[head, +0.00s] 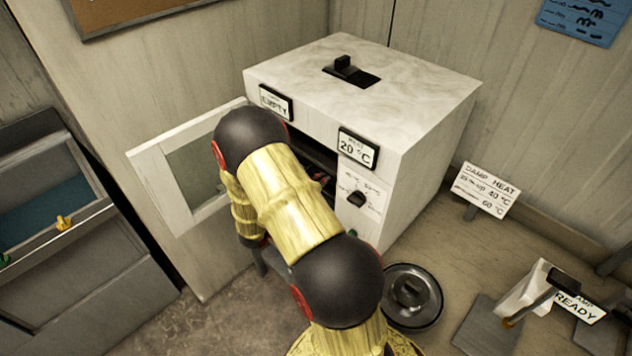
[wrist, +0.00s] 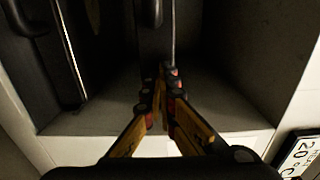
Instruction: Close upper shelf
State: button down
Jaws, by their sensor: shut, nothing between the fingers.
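The white cabinet (head: 420,120) stands with its door (head: 165,175) swung open to the left. A dark shelf (head: 312,150) shows in part in the opening; my arm hides much of the inside. In the wrist view my gripper (wrist: 164,88) is shut and empty, its tips inside the dark interior. Just beyond the tips is a dark shelf part with a thin metal edge (wrist: 172,40) and a black handle-like knob (wrist: 151,12). I cannot tell whether the tips touch it. A second metal edge (wrist: 68,52) lies further left. I cannot tell which is the upper shelf.
The pale front frame (wrist: 150,145) of the opening lies close under my fingers. A 20 °C sign (head: 357,148) and a black knob (head: 356,198) sit right of the opening. A round metal dish (head: 412,320) and a small stand (head: 520,300) are on the counter to the right.

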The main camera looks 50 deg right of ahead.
jog(key=shift+s+d+r+p, duration=0.1)
jog(key=shift+d+p, duration=0.35)
jog(key=shift+d, duration=0.75)
jog(key=shift+a, duration=0.1)
jog(key=w+a+p, duration=0.1)
jog(key=a+p, duration=0.1)
jog(key=a, duration=1.2)
jog(key=shift+w, duration=0.3)
jog(key=shift+d, duration=0.1)
